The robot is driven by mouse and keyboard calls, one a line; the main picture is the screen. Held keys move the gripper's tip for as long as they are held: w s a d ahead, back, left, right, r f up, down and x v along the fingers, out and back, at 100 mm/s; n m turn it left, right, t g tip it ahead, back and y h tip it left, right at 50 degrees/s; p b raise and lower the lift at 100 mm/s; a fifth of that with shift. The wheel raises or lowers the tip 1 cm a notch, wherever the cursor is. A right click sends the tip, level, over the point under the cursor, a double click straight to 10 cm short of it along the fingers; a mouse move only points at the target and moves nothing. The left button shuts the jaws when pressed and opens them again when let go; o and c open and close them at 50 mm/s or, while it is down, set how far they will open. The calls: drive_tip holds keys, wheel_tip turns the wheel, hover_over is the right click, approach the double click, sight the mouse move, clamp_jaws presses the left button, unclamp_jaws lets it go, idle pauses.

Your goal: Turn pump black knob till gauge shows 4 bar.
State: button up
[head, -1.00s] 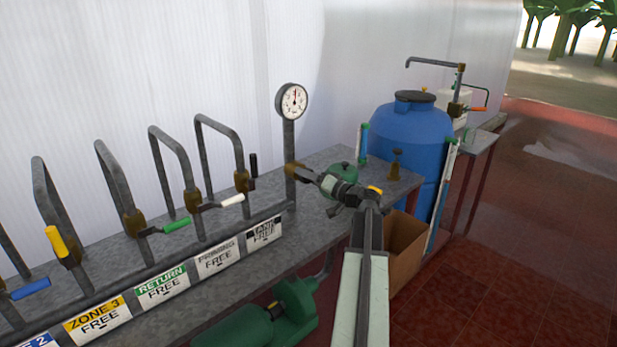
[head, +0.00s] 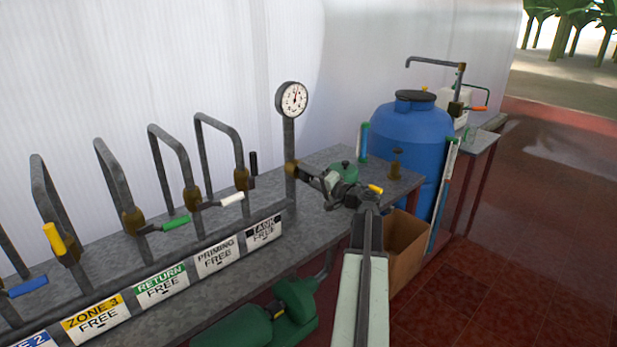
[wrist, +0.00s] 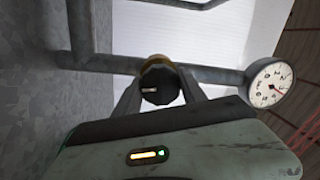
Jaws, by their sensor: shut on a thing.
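The pump's black knob (wrist: 160,88) shows in the wrist view on a brass fitting (wrist: 158,64) on the grey pipe. My gripper (wrist: 160,98) is shut on it, one finger on each side. In the head view my gripper (head: 307,173) reaches the brass fitting at the foot of the gauge post, and the knob is hidden behind it. The round white gauge (head: 292,99) stands above on the post. Its needle points nearly straight up, slightly right. The gauge also shows tilted in the wrist view (wrist: 270,82), with a red needle. The exact reading is too small to tell.
Valve handles in white (head: 232,199), green (head: 176,222) and yellow (head: 54,238) stand along the bench to the left. A blue tank (head: 415,135) and a cardboard box (head: 406,248) are at right.

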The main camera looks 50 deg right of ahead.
drive_tip(key=shift+m, duration=1.1)
drive_tip(key=o, duration=1.3)
drive_tip(key=shift+o, duration=0.2)
drive_tip(key=shift+s, duration=0.1)
drive_tip(key=s, duration=0.7)
drive_tip(key=shift+s+f+b, duration=0.2)
drive_tip(key=shift+s+b, duration=0.1)
drive_tip(key=shift+b, duration=0.1)
